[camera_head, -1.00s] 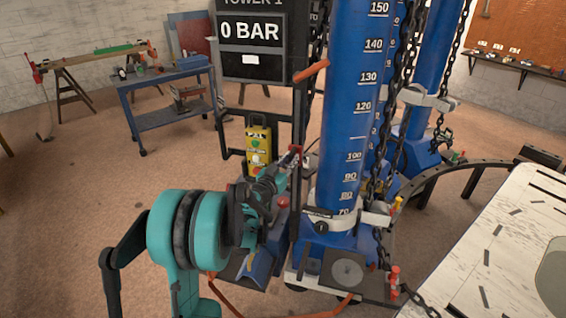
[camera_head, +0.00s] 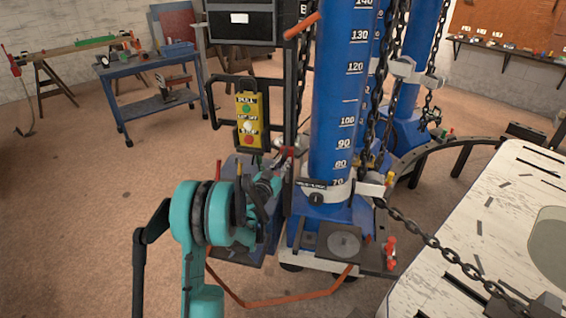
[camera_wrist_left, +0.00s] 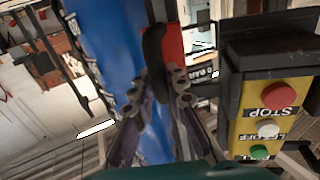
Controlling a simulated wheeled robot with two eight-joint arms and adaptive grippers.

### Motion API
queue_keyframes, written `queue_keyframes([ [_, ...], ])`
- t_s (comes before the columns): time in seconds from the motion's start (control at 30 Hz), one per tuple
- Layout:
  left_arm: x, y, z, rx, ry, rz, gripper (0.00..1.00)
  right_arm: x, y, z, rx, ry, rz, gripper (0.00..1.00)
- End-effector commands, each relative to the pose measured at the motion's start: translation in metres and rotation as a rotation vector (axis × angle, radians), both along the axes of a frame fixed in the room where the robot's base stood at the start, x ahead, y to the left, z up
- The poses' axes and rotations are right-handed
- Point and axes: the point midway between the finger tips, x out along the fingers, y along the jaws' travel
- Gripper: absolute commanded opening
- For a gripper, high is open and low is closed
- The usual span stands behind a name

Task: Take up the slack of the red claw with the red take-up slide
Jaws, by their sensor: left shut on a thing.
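My left gripper (camera_head: 281,167) is at the near left side of the front blue tower (camera_head: 330,120). In the left wrist view its fingers (camera_wrist_left: 156,80) are closed around a dark curved handle (camera_wrist_left: 155,48). A red part (camera_wrist_left: 175,42) shows just behind that handle. A small red fitting (camera_head: 390,250) stands on the right of the tower base; I cannot tell whether it is the take-up slide. A dark chain (camera_head: 440,255) slopes from the tower collar down to the white bench (camera_head: 480,195). I cannot make out the red claw. My right gripper is out of view.
A yellow control box (camera_head: 250,120) with a red stop button (camera_wrist_left: 279,96) is close to my left gripper. A blue cart (camera_head: 155,85) stands back left, with open floor in front.

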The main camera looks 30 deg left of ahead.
Motion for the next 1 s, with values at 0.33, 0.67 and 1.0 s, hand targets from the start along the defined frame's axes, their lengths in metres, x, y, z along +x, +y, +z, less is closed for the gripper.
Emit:
queue_keyframes([
  [0.33,0.000,-0.003,-0.003,0.004,0.002,-0.005,0.36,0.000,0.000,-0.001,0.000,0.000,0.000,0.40],
  [0.67,-0.008,-0.001,-0.002,0.003,0.001,-0.001,0.36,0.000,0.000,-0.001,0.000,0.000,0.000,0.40],
  [1.0,-0.076,-0.004,-0.002,0.003,0.001,-0.002,0.36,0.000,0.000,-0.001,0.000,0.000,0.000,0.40],
])
